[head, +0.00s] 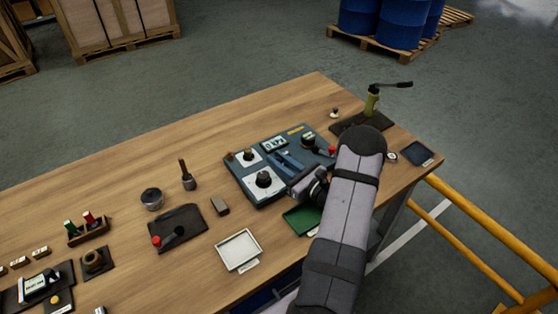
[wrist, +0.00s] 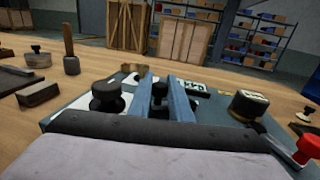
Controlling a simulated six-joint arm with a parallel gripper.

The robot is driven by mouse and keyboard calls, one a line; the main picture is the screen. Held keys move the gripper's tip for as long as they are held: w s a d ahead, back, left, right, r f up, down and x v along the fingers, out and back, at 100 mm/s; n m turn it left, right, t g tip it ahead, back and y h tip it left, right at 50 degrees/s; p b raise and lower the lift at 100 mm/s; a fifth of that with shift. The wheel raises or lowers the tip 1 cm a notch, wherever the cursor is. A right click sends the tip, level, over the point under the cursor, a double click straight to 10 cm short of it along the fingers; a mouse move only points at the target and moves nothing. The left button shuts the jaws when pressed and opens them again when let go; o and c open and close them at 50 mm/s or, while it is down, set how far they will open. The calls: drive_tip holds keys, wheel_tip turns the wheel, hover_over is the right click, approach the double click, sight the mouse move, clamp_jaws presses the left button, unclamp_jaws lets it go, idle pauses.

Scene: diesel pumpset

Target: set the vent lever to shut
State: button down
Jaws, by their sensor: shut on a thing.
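The blue-grey control panel (head: 240,172) lies on the wooden bench, with several knobs, a small display and a red-tipped lever. My gripper (head: 287,161) is over the middle of the panel. In the wrist view, my gripper's two blue fingers (wrist: 161,92) stand either side of a small black handle (wrist: 159,91) and are shut on it. No label is readable, so I cannot tell whether this handle is the vent lever. The fingers hide most of it in the head view. A black knob (head: 263,179) sits left of the fingers, and the red-tipped lever (head: 332,150) sits to the right.
A black plate with a red-knobbed lever (head: 158,241) and a white tray (head: 238,250) are left of my arm. A green tray (head: 302,219) is beside my arm.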

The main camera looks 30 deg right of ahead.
drive_tip(key=shift+w+a+m+h, duration=0.15)
drive_tip(key=shift+w+m+h, duration=0.15)
drive_tip(key=shift+m+h, duration=0.5)
drive_tip(key=c, duration=1.6)
unclamp_jaws()
drive_tip(key=shift+s, duration=0.1)
